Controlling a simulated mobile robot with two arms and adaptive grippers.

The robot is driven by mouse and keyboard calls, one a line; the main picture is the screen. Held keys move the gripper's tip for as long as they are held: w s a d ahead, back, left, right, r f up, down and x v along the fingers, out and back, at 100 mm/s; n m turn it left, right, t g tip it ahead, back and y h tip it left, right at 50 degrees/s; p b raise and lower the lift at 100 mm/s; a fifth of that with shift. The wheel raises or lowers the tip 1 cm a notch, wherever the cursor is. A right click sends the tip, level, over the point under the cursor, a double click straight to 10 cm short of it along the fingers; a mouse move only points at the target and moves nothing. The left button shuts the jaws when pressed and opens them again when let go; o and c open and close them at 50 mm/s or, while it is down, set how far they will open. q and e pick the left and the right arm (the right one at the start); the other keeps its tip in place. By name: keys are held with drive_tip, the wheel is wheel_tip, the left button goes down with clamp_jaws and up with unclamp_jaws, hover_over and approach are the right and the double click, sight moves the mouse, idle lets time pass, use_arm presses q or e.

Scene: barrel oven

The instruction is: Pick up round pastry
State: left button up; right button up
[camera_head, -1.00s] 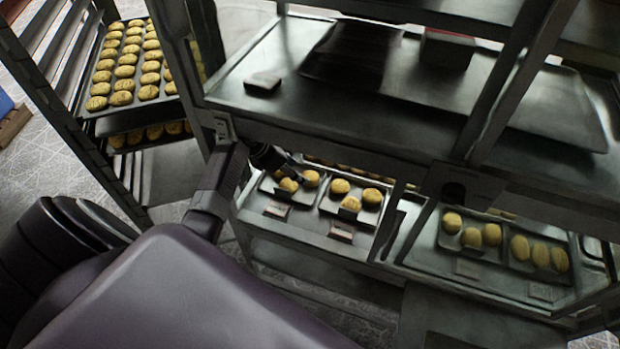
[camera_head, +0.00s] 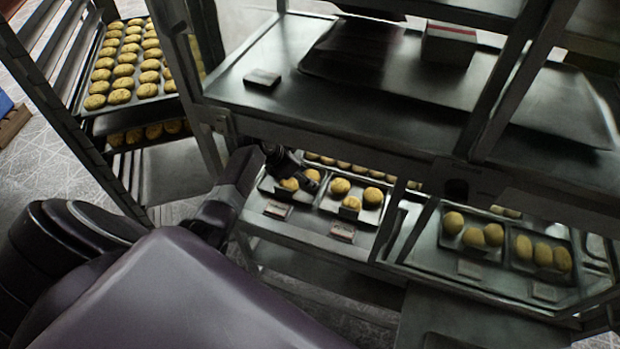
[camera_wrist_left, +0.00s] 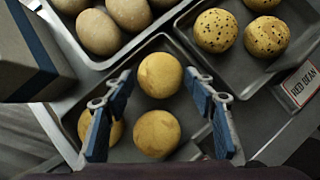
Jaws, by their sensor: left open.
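Plain round golden pastries lie in a small dark metal tray (camera_wrist_left: 185,152) on the lower shelf. In the left wrist view, one round pastry (camera_wrist_left: 160,74) is at the far end and a second pastry (camera_wrist_left: 157,134) is nearer. A third pastry (camera_wrist_left: 115,131) is partly hidden behind the left finger. My left gripper (camera_wrist_left: 158,80) is open above this tray, its blue-padded fingers on either side of the far pastry with gaps visible. In the head view, my left gripper (camera_head: 298,168) is under the upper shelf, over the leftmost small tray. My right gripper is not in view.
A tray of speckled pastries (camera_wrist_left: 215,31) and a tray of paler buns (camera_wrist_left: 128,12) adjoin in the left wrist view. A label (camera_wrist_left: 302,84) reads "RED BEAN". The upper shelf (camera_head: 240,85) overhangs my gripper. A rack of pastries (camera_head: 125,75) stands at left.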

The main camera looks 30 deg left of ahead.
use_arm(q)
drive_tip(key=shift+c, duration=0.7)
drive_tip(key=c, duration=0.7)
drive_tip(key=shift+c, duration=0.5)
drive_tip(key=shift+r, duration=0.1)
